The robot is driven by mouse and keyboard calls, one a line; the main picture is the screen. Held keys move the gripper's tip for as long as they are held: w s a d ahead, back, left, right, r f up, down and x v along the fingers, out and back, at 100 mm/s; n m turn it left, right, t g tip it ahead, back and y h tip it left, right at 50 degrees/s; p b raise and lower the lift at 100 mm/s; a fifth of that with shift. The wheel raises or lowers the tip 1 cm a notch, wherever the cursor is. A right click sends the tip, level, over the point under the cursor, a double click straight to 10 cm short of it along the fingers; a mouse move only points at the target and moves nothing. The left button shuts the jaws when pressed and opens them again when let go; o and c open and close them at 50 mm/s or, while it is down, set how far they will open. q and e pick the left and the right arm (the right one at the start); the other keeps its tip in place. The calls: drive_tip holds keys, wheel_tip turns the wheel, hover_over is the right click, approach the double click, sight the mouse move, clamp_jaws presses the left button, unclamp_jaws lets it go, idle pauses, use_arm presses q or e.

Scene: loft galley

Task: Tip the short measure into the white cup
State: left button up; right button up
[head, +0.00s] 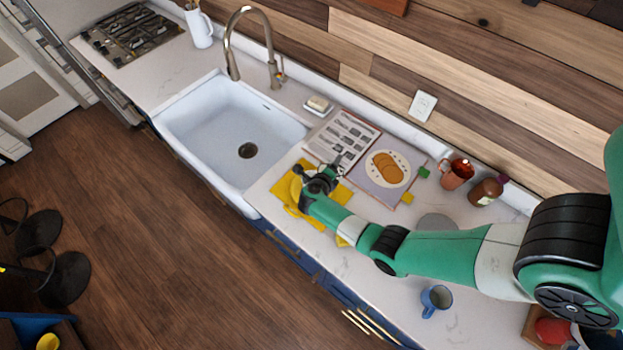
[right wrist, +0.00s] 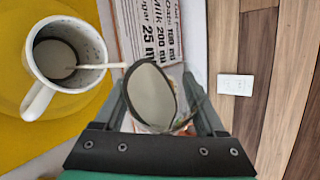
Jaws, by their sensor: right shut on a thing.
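My right gripper (head: 322,180) comes in from the right over the yellow cloth (head: 290,208). In the right wrist view it (right wrist: 165,105) is shut on a small clear measure (right wrist: 152,97) with a pale grey-white surface showing inside its dark rim. The white cup (right wrist: 40,103) stands left of the measure, apart from it, on a round yellow thing (right wrist: 85,105). The cup has a speckled inside, pale contents low down and a thin light stick or spoon leaning over its rim towards the measure. In the head view the cup and measure are mostly hidden by the gripper.
An open recipe book (head: 345,138) lies behind the gripper. A copper mug (head: 457,173) and brown jar (head: 486,191) stand at the back right. A blue mug (head: 436,298) stands near the front edge. The sink (head: 200,120) is at the left.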

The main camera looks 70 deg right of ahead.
drive_tip(key=shift+f+n+g+b, duration=0.2)
drive_tip(key=shift+n+g+b, duration=0.1)
drive_tip(key=shift+b, duration=0.3)
drive_tip(key=shift+r+n+g+h+b, duration=0.35)
drive_tip(key=shift+n+g+h+b, duration=0.05)
drive_tip(key=shift+g+b, duration=0.1)
idle(1.1)
drive_tip(key=shift+w+a+r+n+g+h+b, duration=0.15)
drive_tip(key=shift+w+r+n+g+h+b, duration=0.25)
drive_tip(key=shift+b, duration=0.35)
idle(0.5)
drive_tip(key=shift+w+f+n+g+b, duration=0.25)
drive_tip(key=shift+f+n+g+b, duration=0.3)
drive_tip(key=shift+b, duration=0.9)
drive_tip(key=shift+r+n+h+b, duration=0.25)
drive_tip(key=shift+n+h+b, duration=0.05)
drive_tip(key=shift+n+h, duration=0.1)
